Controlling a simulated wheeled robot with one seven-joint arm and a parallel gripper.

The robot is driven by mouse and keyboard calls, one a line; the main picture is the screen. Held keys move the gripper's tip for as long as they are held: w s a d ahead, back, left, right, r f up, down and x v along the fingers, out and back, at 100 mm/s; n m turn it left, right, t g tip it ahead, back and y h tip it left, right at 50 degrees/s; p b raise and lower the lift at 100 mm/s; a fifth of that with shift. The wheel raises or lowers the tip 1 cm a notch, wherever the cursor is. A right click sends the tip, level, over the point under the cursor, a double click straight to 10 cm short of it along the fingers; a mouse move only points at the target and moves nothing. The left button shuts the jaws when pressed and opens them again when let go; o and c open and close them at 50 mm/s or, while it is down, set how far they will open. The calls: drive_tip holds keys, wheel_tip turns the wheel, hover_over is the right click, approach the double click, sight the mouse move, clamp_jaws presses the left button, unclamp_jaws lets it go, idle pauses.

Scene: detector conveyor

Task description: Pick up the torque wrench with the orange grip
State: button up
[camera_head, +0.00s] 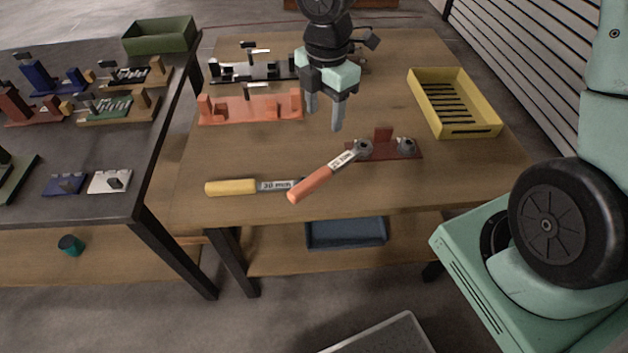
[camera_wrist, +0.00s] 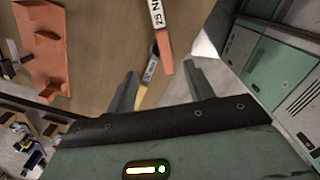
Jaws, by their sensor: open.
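The torque wrench with the orange grip (camera_head: 312,184) lies slanted on the wooden table, its label reading about 25 N m. Its head end is at the dark red fixture (camera_head: 408,156); I cannot tell if it rests on it. In the wrist view its orange grip (camera_wrist: 164,52) is beyond my fingertips. A wrench with a yellow grip (camera_head: 231,187) lies to its left, its far end passing close to or under the orange one; its yellow grip (camera_wrist: 140,97) shows between my fingers. My gripper (camera_head: 325,118) is open and empty, above the table behind the orange-grip wrench, not touching it.
An orange fixture (camera_head: 250,109) and a black fixture (camera_head: 230,72) stand at the back left. A yellow tray (camera_head: 487,130) is at the right. A dark table (camera_head: 130,190) with several fixtures adjoins on the left. A blue bin (camera_head: 346,233) sits on the lower shelf.

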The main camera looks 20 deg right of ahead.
drive_tip(key=b, duration=0.2)
hover_over(321, 173)
drive_tip(key=f, duration=1.2)
drive_tip(key=shift+w+d, duration=0.25)
drive_tip(key=shift+w, duration=0.15)
drive_tip(key=f, duration=0.2)
drive_tip(key=s+f, duration=0.1)
drive_tip(key=f, duration=0.1)
drive_tip(key=shift+a, duration=0.3)
drive_tip(key=shift+w+f, duration=0.1)
drive_tip(key=shift+f, duration=0.5)
clamp_jaws()
